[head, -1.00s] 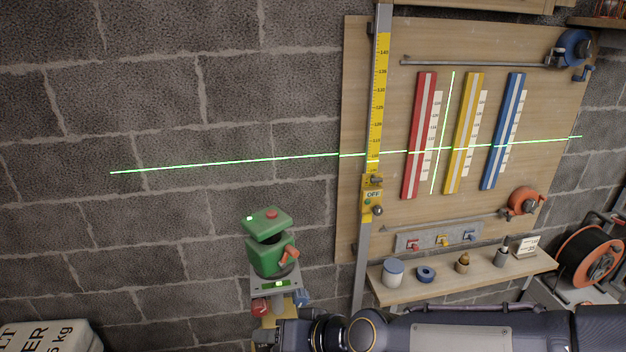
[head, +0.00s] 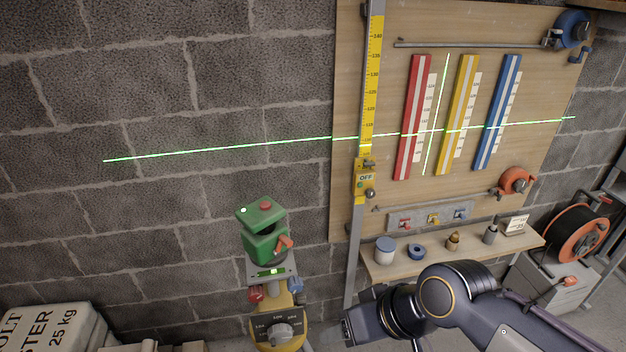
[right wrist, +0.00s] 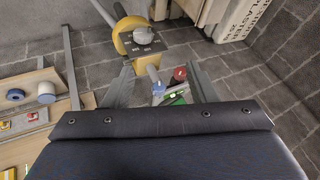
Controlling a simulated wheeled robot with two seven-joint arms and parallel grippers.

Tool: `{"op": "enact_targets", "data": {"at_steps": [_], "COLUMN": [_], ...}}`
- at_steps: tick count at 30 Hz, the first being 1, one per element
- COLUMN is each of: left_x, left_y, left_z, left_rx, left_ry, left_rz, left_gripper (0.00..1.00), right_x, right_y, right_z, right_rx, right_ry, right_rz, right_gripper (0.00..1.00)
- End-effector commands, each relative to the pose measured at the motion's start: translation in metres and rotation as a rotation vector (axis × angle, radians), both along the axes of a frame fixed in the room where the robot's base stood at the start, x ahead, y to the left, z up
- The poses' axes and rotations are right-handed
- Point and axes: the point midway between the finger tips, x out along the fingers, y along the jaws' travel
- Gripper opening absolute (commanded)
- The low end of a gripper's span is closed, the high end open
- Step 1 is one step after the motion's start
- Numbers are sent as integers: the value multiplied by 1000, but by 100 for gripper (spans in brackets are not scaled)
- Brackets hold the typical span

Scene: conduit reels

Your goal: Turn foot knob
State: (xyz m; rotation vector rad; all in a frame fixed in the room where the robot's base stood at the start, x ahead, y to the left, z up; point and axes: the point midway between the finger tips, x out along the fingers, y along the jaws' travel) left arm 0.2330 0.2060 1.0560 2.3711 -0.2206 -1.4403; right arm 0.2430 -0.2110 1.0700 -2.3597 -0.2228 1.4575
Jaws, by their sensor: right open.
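A green laser level (head: 265,232) stands on a small grey plate (head: 284,268) with a glowing green vial. Under the plate are a red knob (head: 256,293) and a blue knob (head: 296,284). Below, a yellow tripod head (head: 292,306) carries a black scale with a grey knob (head: 282,330). In the right wrist view, the red knob (right wrist: 180,73), the blue knob (right wrist: 158,88) and the grey knob (right wrist: 143,36) show beyond or between my right gripper's open, empty fingers (right wrist: 160,69). Contact cannot be told. My left gripper is out of view.
A wooden board (head: 480,200) with red, yellow and blue strips hangs on the wall, beside a yellow measuring staff (head: 372,80). A shelf (head: 400,268) with small items is below it. Plaster bags (head: 50,335) lie at lower left. A cable reel (head: 578,235) stands right.

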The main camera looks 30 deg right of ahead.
Motion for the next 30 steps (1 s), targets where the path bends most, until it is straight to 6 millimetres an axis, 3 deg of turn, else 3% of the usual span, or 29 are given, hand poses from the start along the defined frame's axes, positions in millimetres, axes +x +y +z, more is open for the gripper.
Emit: {"op": "enact_targets", "data": {"at_steps": [14,30], "left_x": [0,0], "left_y": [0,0], "left_z": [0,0], "left_rx": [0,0], "left_ry": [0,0], "left_rz": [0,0], "left_gripper": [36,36], "right_x": [57,141], "right_y": [-18,-35], "right_z": [63,128], "right_rx": [29,77], "right_ry": [59,131], "right_rz": [32,91], "right_gripper": [52,52]}}
